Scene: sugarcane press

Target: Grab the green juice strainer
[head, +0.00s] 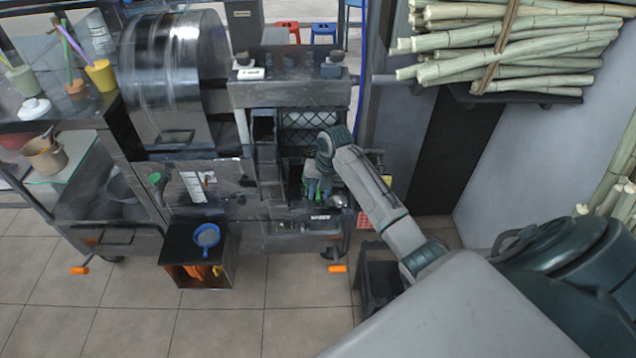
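A small bright green item (307,189), perhaps the green juice strainer, shows in the recess of the press machine (290,95). It is partly hidden by my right gripper (319,186), and its shape is too small to make out. My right arm reaches in from the lower right and the gripper points down into the recess, at or right beside the green item. I cannot tell whether the fingers are closed on it. Another green round item (154,178) sits on the machine's left front. My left gripper is not in view.
A blue strainer (206,236) lies on a black box (183,247) in front of the machine. A large metal drum (175,75) stands at the upper left. Sugarcane stalks (510,45) lie on a shelf at the upper right. The tiled floor in front is mostly clear.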

